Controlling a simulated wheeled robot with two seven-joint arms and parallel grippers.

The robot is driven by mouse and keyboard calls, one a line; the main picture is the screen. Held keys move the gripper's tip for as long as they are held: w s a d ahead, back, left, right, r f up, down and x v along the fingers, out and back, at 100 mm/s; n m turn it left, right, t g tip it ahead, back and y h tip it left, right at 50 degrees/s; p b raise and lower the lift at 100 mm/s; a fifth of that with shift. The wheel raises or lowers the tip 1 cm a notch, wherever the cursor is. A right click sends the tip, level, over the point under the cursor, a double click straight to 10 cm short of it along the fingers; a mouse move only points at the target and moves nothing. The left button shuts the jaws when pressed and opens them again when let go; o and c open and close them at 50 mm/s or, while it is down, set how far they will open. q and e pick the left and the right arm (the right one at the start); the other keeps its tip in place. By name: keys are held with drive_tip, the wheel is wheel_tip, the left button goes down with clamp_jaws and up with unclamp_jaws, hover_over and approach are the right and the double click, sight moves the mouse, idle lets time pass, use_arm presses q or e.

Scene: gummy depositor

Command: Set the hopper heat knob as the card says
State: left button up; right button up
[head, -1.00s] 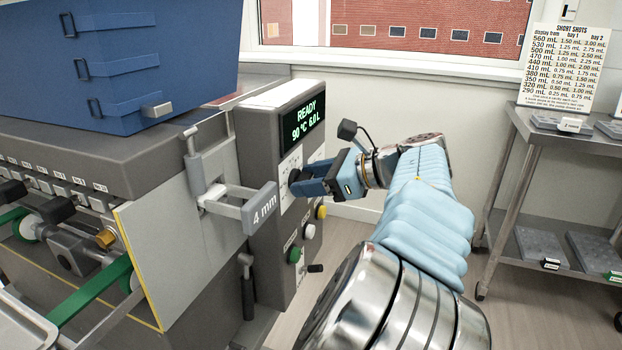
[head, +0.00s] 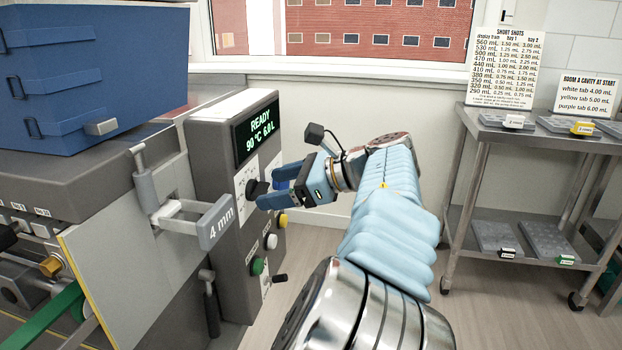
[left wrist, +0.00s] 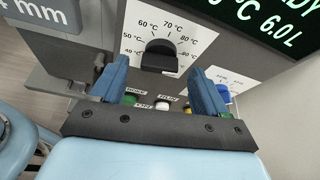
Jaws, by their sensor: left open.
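The heat knob (head: 257,188) is black, on a white dial plate on the depositor's grey panel. In the left wrist view the black knob (left wrist: 158,55) sits among marks reading 40 to 80 °C and beyond; where it points is unclear. My left gripper (head: 270,187) is open in front of the knob. In the left wrist view its blue fingers stand apart, left and right of the knob, and hold nothing. The green display (head: 256,130) reads READY, 90 °C, 6.0 L. My right gripper is not in view.
A grey "4 mm" block (head: 214,224) juts out left of the panel. Below the knob are yellow (head: 282,220), white (head: 270,241) and green (head: 257,266) buttons. A SHORT SHOTS card (head: 503,68) and a cavity card (head: 588,95) stand on the steel cart at right.

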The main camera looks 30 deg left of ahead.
use_arm(q)
drive_tip(key=v, duration=1.1)
drive_tip(key=shift+d, duration=0.25)
drive_tip(key=shift+w, duration=0.1)
